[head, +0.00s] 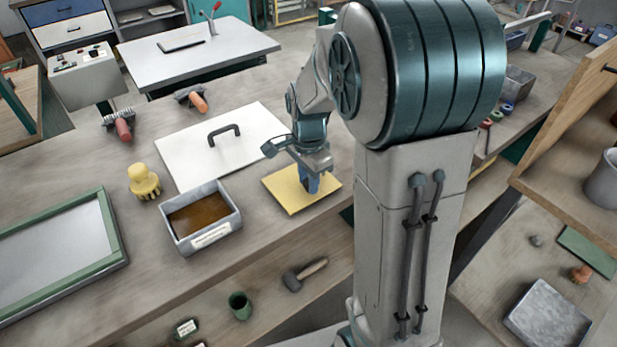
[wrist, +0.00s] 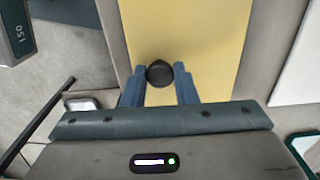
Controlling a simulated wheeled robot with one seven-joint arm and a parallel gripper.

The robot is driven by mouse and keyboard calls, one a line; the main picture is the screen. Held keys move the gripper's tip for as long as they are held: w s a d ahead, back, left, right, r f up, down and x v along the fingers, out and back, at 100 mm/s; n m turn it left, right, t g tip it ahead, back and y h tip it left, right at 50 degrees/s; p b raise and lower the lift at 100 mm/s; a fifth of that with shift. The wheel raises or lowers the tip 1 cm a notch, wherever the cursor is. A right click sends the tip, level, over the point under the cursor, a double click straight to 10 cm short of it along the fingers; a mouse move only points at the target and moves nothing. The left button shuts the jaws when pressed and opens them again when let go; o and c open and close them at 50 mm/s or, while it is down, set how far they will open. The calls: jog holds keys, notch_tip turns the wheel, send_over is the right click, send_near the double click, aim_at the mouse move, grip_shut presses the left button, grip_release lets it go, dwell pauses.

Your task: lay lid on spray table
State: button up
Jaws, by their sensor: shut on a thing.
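My gripper (head: 309,184) points down over a flat yellow plate (head: 282,191) at the front edge of the workbench. In the wrist view its two blue fingers (wrist: 160,77) are shut on the round black knob (wrist: 160,73) of the yellow plate (wrist: 208,45). I cannot tell whether this plate rests on the bench or hangs just above it. A white panel (head: 187,152) with a black bar handle lies flat just left of it. I cannot tell for sure which plate is the lid. A white-topped table with teal sides (head: 235,47), perhaps the spray table, stands at the back.
A mallet (head: 303,273) and green cup (head: 240,305) sit on the lower shelf.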

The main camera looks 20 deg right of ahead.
jog(key=o, duration=1)
notch_tip(320, 180, up, 12)
jog(key=s+a+f+n+t, duration=0.1)
jog(key=s+f+n+t, duration=0.1)
jog(key=s+n, duration=1.2)
jog(key=shift+s+a+f+t+p, duration=0.4)
jog(key=shift+s+f, duration=0.3)
jog(key=shift+s, duration=0.2)
jog(key=shift+d, duration=0.1)
